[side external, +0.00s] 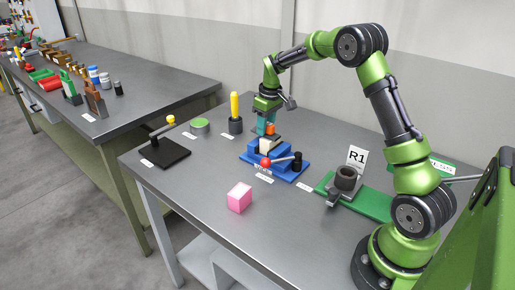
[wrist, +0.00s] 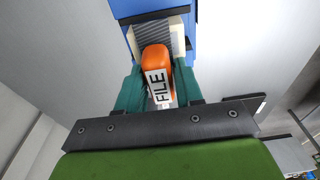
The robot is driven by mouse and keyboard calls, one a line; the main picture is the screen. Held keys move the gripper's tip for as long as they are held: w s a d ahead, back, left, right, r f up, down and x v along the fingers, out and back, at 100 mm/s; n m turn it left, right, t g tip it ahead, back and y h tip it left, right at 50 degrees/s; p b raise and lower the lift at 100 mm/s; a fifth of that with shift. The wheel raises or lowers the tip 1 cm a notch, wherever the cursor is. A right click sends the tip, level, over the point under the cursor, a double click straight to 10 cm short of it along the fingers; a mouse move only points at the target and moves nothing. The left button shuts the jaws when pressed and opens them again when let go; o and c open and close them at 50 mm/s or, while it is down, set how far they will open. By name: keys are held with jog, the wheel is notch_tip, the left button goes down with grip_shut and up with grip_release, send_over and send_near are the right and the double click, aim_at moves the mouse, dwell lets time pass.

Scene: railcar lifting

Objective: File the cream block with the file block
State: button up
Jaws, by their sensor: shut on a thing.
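The file block (wrist: 155,58) is orange with a white FILE label and sits between the teal fingers of my gripper (wrist: 159,78), which is shut on it. In the side view my gripper (side external: 267,130) points down over the blue vise (side external: 281,171), with the orange of the file block (side external: 271,129) showing at its tip. The cream block (side external: 265,143) sits in the vise, just below the file block. In the wrist view the cream block (wrist: 176,19) shows beyond the file block, next to a grey ridged face. Whether the file block touches the cream block is unclear.
The vise has a red-knobbed lever (side external: 266,162). A pink block (side external: 240,198) lies in front. A yellow cylinder in a dark holder (side external: 236,125), a green-topped disc (side external: 200,126) and a yellow-knobbed lever (side external: 165,151) stand left. A grey fixture (side external: 346,179) on green stands right.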

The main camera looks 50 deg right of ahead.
aim_at(273, 136)
jog(key=shift+s, duration=1.85)
jog(key=shift+s+a, duration=0.1)
jog(key=shift+a, duration=0.15)
jog(key=shift+w, duration=2)
jog(key=shift+s+d, duration=0.1)
jog(key=shift+s, duration=1.75)
jog(key=shift+s+r, duration=0.15)
notch_tip(273, 136, up, 8)
